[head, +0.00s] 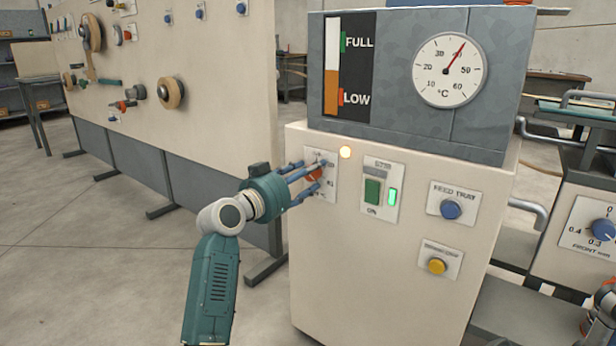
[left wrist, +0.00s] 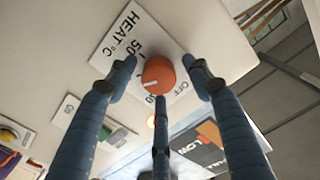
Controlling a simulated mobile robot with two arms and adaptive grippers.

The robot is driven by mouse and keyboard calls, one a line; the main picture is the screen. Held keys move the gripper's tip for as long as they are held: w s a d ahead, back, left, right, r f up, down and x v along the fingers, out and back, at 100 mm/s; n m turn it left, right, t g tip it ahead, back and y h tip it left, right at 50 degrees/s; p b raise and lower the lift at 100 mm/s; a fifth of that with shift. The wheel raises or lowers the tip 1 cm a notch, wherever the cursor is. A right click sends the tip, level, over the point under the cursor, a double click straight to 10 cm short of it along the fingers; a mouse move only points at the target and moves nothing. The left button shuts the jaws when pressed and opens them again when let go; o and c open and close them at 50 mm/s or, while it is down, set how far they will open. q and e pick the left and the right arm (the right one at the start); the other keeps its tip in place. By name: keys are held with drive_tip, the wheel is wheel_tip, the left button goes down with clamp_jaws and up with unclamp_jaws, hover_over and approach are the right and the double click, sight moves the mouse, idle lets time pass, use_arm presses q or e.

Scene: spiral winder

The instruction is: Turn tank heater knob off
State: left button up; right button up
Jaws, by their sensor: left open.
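The orange-red heater knob (left wrist: 158,75) sits on a white plate (left wrist: 120,42) marked HEAT °C, with numbers and the word OFF. In the left wrist view its white mark points left, toward the numbers, away from OFF. In the head view the knob (head: 314,174) is partly hidden by fingers. My left gripper (head: 318,176) is at the plate, with its three blue fingers spread around the knob. In the left wrist view, two fingertips flank the knob and the third is below it. I cannot tell whether they touch it. My right gripper is not in view.
An amber lamp (head: 345,152) glows beside the plate. A green switch (head: 372,191), a blue knob (head: 451,209) and a yellow button (head: 437,265) are on the same panel. The tank's dial (head: 449,70) reads about 40. A tool board (head: 210,90) stands close at left.

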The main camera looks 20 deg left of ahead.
use_arm(q)
drive_tip(key=c, duration=1.1)
drive_tip(key=shift+c, duration=0.3)
drive_tip(key=shift+r, duration=0.1)
